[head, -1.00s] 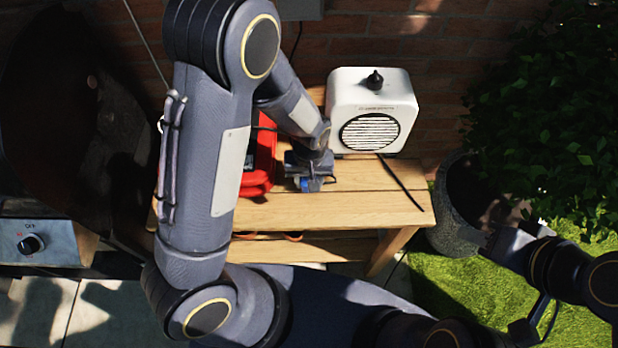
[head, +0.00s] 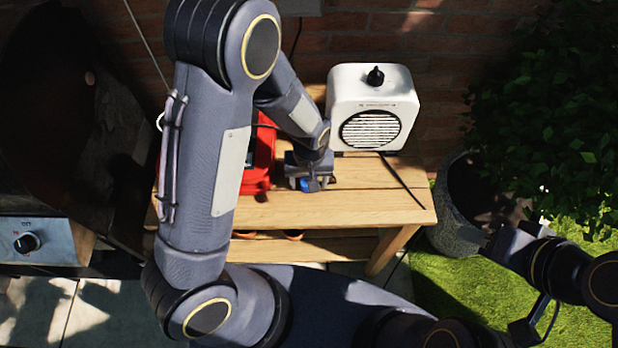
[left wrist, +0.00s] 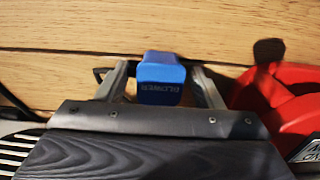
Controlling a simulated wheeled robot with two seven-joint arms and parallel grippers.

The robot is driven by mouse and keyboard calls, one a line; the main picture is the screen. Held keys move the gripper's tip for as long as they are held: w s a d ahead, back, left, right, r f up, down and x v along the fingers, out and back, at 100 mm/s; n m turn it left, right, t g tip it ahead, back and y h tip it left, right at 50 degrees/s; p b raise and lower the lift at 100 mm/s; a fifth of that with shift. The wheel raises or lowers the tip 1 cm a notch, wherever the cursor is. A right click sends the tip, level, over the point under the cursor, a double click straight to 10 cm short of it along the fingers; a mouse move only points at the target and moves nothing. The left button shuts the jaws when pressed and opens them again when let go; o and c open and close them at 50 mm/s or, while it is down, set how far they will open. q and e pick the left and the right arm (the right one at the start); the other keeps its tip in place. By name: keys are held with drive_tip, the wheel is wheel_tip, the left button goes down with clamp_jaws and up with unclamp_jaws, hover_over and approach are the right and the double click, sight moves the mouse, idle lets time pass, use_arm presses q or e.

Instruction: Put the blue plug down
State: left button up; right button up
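The blue plug (left wrist: 161,80), marked "BLOWER", is over the wooden table top (left wrist: 120,30) in the left wrist view. It is between the two fingers of my left gripper (left wrist: 161,75), with a narrow gap showing on each side, so the fingers look open around it.
A red device (head: 258,160) stands close left of my left gripper, partly behind my arm. A white heater-like box (head: 372,105) stands behind right, with a black cord (head: 403,182) across the table. The front right table top is clear. A grey pot (head: 452,215) stands right.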

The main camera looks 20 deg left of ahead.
sight(307, 179)
use_arm(q)
drive_tip(key=shift+r+p, duration=0.3)
drive_tip(key=shift+p, duration=0.05)
wheel_tip(307, 179, up, 13)
drive_tip(key=p, duration=0.1)
drive_tip(key=shift+f, duration=0.15)
drive_tip(key=s+a+r+t+h, duration=0.2)
drive_tip(key=s+a+r, duration=0.2)
drive_tip(key=s, duration=0.4)
drive_tip(key=s+a+r+m+t+h, duration=0.1)
drive_tip(key=s+a+r+t, duration=0.2)
drive_tip(key=s+a+r, duration=0.2)
drive_tip(key=s+r, duration=0.2)
drive_tip(key=s, duration=0.1)
drive_tip(key=shift+s+r+m+t+h, duration=0.15)
drive_tip(key=shift+r+m+t+h, duration=0.15)
drive_tip(key=shift+h, duration=0.1)
drive_tip(key=shift+a, duration=0.15)
